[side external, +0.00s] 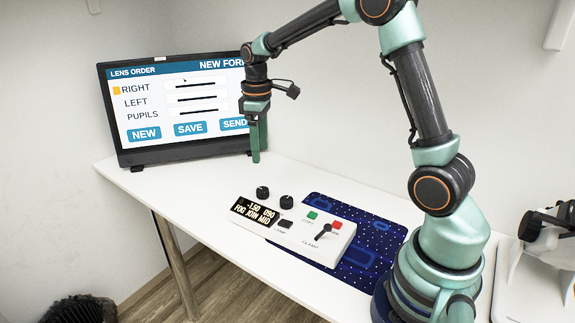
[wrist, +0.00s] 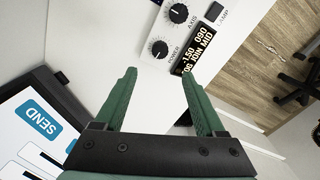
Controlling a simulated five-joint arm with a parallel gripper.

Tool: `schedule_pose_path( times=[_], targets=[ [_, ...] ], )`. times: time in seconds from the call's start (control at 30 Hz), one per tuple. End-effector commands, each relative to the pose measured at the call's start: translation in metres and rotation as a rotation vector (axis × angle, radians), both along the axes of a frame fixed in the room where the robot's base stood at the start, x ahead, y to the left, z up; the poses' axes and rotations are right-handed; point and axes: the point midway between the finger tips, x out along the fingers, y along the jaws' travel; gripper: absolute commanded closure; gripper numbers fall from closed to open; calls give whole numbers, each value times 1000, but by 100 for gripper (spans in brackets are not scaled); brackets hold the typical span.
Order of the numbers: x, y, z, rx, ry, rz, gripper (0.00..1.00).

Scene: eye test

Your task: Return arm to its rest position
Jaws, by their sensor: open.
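My gripper (side external: 256,150) hangs pointing down at the end of my raised, bent arm, in front of the right part of the screen in the side view. In the wrist view its two green fingers (wrist: 162,100) stand wide apart with nothing between them. The gripper is apart from the white control box (side external: 295,227), which lies on the table to its lower right. The box has two black knobs, a small display, a green button, a red button and a black lever. The wrist view shows the knobs and the display (wrist: 200,45) beyond the fingertips.
A monitor (side external: 140,158) with a lens order form stands at the table's back left. A dark blue patterned mat (side external: 375,230) lies partly under the box. The white table (side external: 180,185) is clear left of the box. A white device (side external: 545,250) stands at the far right.

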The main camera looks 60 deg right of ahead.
Motion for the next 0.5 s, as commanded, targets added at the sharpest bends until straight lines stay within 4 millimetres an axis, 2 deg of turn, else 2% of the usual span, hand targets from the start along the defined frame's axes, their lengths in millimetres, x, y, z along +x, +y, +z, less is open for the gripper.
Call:
schedule_pose_path(
  times=[0.27, 0.37, 0.5],
  targets=[
    [-1, 1, 2, -1, -4, -2, 28],
    [-5, 5, 11, -5, -24, -17, 28],
    [-22, 20, 36, -12, -88, -63, 28]
  ],
)
